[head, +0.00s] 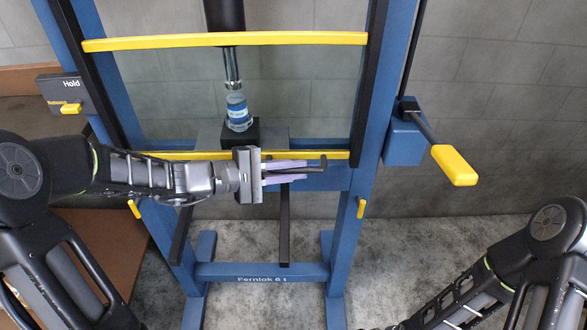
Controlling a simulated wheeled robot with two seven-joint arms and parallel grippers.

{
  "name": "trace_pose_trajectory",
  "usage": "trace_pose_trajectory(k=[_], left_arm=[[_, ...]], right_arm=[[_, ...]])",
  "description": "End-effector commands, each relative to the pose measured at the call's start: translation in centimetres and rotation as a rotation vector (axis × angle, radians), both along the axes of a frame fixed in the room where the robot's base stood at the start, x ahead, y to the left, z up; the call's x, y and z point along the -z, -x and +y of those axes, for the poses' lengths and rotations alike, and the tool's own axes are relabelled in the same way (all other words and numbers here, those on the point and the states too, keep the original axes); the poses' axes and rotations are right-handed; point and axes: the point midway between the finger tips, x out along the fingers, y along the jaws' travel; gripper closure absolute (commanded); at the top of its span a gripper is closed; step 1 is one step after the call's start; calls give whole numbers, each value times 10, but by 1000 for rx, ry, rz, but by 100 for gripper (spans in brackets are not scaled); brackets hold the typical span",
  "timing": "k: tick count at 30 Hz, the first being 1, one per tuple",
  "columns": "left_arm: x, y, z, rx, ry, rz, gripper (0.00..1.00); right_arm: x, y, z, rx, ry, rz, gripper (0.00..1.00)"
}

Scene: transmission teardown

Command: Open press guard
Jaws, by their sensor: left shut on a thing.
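The press guard (170,85) is a clear pane with a yellow bar along its top and another yellow bar (190,155) along its bottom. It stands between dark rails on the blue press frame (346,215), in front of the ram. My left gripper (300,169) is at the bottom bar, right of its middle, with its fingers pointing right. It is shut on a dark handle (323,160) by that bar; the fingers hide much of the handle. My right arm shows at the lower right, but its gripper is out of the picture.
Behind the pane, a blue-labelled cylinder (238,112) sits under the ram on a black block. A yellow-ended pump lever (454,165) sticks out at the right. A grey "Hold" box (65,91) is at the left.

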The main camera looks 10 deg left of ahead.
Motion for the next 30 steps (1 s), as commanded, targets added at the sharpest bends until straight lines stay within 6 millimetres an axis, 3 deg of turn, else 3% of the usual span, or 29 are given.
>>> trace_pose_trajectory(k=[5, 11, 17, 30], left_arm=[[-1, 0, 0, 1, -1, 1, 100], [-21, 0, 0, 1, -1, -2, 100], [-64, 0, 0, 1, -2, -5, 100], [-184, 0, 0, 1, -1, -6, 100]], right_arm=[[-1, 0, 0, 0, 0, 0, 100], [-12, 0, 0, 1, 0, 0, 100], [-36, 0, 0, 2, -1, 1, 100], [-95, 1, 1, 0, -2, 4, 100]])
